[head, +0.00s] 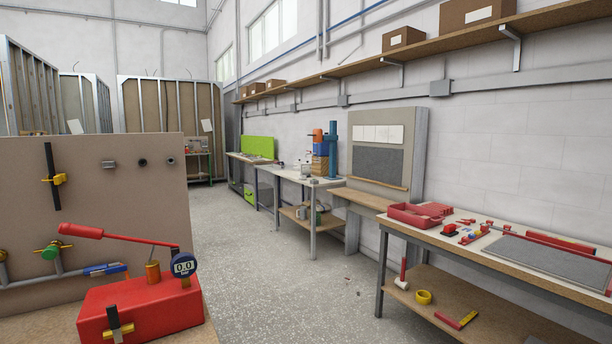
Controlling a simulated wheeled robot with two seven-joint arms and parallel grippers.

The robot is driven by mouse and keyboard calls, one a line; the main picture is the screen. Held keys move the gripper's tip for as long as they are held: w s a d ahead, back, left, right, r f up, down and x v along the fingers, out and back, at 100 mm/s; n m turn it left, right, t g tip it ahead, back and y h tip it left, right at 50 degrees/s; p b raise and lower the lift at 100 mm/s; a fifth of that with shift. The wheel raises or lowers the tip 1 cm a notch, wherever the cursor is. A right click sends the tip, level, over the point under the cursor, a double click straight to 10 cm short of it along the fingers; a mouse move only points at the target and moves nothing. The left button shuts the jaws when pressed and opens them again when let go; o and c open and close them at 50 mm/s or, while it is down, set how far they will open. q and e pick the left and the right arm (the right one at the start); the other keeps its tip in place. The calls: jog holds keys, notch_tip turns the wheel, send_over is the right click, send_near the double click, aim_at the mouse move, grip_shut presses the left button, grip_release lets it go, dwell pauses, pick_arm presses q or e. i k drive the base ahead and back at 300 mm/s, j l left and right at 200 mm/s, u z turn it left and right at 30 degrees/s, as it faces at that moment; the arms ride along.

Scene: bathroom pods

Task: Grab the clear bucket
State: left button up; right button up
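I cannot make out a clear bucket for certain in the head view. Small greyish items (302,212), too small to identify, sit on the lower shelf of the white-topped workbench (300,177) at mid-distance along the right wall. Neither of my grippers shows in this view.
A red pressure-test pump (140,308) with a gauge stands on a surface at the near left, before a brown panel (100,210) with valves. A workbench (455,243) with a red toolbox (415,215) stands at the right. The grey floor (255,285) between them is mostly clear.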

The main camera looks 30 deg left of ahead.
aim_at(306, 168)
jog(key=i+z, duration=0.1)
jog(key=i, duration=0.95)
jog(key=i+u, duration=0.8)
jog(key=i, duration=0.2)
jog(key=i+l+u, duration=0.4)
jog(key=i+j+u, duration=0.4)
jog(key=i, duration=0.7)
jog(key=i+l+u, duration=0.15)
jog(key=i+u, duration=0.3)
jog(key=i, duration=0.6)
jog(key=i+z, duration=0.1)
jog(key=i, duration=0.65)
jog(key=i+j+z, duration=0.1)
jog(key=i, duration=0.6)
jog(key=i+j+z, duration=0.1)
jog(key=i, duration=0.6)
jog(key=j, duration=0.1)
